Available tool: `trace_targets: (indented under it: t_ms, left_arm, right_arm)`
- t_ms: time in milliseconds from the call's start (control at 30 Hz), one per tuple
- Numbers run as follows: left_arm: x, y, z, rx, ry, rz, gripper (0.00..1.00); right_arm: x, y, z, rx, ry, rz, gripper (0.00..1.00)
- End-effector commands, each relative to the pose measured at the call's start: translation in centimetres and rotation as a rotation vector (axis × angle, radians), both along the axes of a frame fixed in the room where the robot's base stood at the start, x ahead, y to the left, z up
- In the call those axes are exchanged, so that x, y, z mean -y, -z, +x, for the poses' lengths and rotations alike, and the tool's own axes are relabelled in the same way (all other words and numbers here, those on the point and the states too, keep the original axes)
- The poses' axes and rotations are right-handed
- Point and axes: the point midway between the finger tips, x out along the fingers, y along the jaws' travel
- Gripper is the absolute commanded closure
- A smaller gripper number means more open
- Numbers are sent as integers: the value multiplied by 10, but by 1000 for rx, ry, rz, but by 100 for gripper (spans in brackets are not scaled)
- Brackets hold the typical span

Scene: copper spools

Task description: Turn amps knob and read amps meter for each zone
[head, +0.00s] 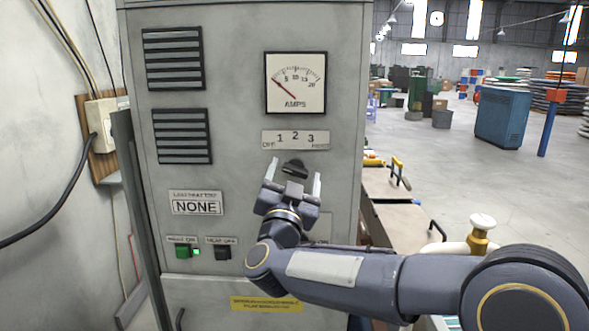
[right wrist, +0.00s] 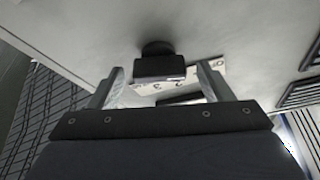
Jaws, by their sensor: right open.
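The amps meter (head: 295,83) is a square white dial high on the grey cabinet front, its red needle pointing to the upper left at the low end of the scale. Below it is a label plate (head: 296,139) marked OFF, 1, 2, 3. The black amps knob (head: 295,168) sits just under the plate. My right gripper (head: 293,182) is open, with its two fingers either side of and slightly below the knob. In the right wrist view the knob (right wrist: 158,64) stands between the open fingertips, apparently not touched. My left gripper is not in view.
A green button (head: 183,251) and a black button (head: 222,252) are low on the cabinet (head: 235,130), beneath a NONE plate (head: 196,207). Louvred vents are on the left. A bench with tools stands right of the cabinet, and open workshop floor (head: 450,160) lies beyond.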

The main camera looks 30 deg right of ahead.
Motion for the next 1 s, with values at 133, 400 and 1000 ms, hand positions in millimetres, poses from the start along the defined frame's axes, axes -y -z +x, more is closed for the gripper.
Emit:
trace_targets:
  t_ms: [133, 400, 1000]
  left_arm:
    - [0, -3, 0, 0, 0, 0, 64]
    - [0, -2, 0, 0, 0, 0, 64]
    - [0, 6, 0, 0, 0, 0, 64]
  right_arm:
    - [4, -2, 5, -1, 0, 0, 27]
    - [4, -2, 5, 0, -1, 1, 34]
    - [4, 0, 5, 25, 0, 40, 72]
